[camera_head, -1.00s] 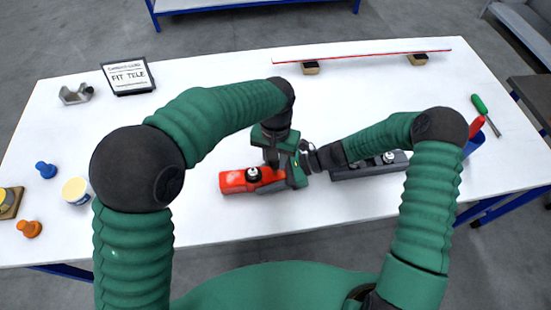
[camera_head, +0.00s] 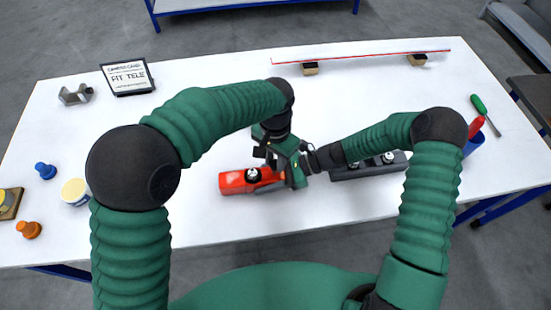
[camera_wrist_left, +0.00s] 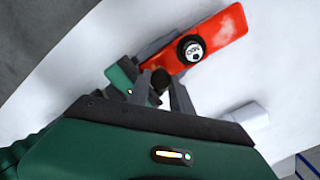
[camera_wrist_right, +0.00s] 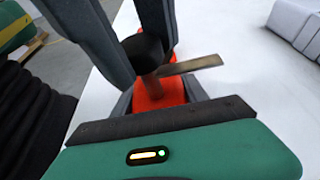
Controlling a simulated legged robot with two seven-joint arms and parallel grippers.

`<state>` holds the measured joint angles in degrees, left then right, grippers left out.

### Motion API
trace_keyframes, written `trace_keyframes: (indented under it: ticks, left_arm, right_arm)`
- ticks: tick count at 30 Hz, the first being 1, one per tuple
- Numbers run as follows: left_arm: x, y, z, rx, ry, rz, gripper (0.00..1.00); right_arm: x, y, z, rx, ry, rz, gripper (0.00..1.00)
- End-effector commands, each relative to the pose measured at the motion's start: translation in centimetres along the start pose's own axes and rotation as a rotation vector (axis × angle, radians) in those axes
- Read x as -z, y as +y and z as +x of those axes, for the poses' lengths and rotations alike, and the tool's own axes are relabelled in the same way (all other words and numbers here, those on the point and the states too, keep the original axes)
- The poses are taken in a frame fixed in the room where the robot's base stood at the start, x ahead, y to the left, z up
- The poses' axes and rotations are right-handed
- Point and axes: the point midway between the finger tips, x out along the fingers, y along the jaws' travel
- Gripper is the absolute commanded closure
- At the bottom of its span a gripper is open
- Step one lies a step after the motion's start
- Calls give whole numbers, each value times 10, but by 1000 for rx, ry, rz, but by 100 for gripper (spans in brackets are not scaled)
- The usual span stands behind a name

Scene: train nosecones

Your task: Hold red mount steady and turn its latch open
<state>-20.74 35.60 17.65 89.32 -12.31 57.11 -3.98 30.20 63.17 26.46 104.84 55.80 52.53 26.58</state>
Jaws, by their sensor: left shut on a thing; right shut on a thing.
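The red mount (camera_head: 245,180) lies on the white table with a black labelled knob (camera_head: 253,174) on top. It also shows in the left wrist view (camera_wrist_left: 226,30). My right gripper (camera_wrist_right: 158,95) is shut on the near end of the mount, seen in the right wrist view. My left gripper (camera_wrist_left: 160,88) comes down from above, its fingers shut around the black latch knob (camera_wrist_right: 143,52). A flat metal bar (camera_wrist_right: 192,65) sticks out beside this knob. In the head view the grippers hide the latch.
A dark block with knobs (camera_head: 365,168) lies to the right of my right gripper. A long red-edged bar on wooden blocks (camera_head: 360,55) lies at the back. Blue (camera_head: 46,170) and orange (camera_head: 30,229) knobs stand at the left. The table front is clear.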

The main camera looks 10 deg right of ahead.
Motion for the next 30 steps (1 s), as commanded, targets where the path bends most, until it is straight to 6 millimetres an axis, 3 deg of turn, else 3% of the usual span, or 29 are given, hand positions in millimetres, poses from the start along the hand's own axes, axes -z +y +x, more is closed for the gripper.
trace_keyframes:
  ticks: [3, 4, 9, 20, 30]
  left_arm:
    - [4, 4, -1, -5, 12, 4, 100]
    - [4, 4, -1, -5, 12, 4, 71]
    - [2, 3, 0, -3, 8, 2, 52]
    - [2, 1, -8, 0, 5, -1, 52]
    - [2, 1, -88, -1, 8, 0, 52]
  right_arm:
    - [1, 5, 4, -12, -2, 3, 98]
    - [1, 4, 4, -12, -2, 3, 98]
    - [1, 3, 3, -8, 0, 4, 98]
    - [2, 1, 0, -1, 2, 4, 98]
    - [3, 0, -1, 1, 4, 3, 98]
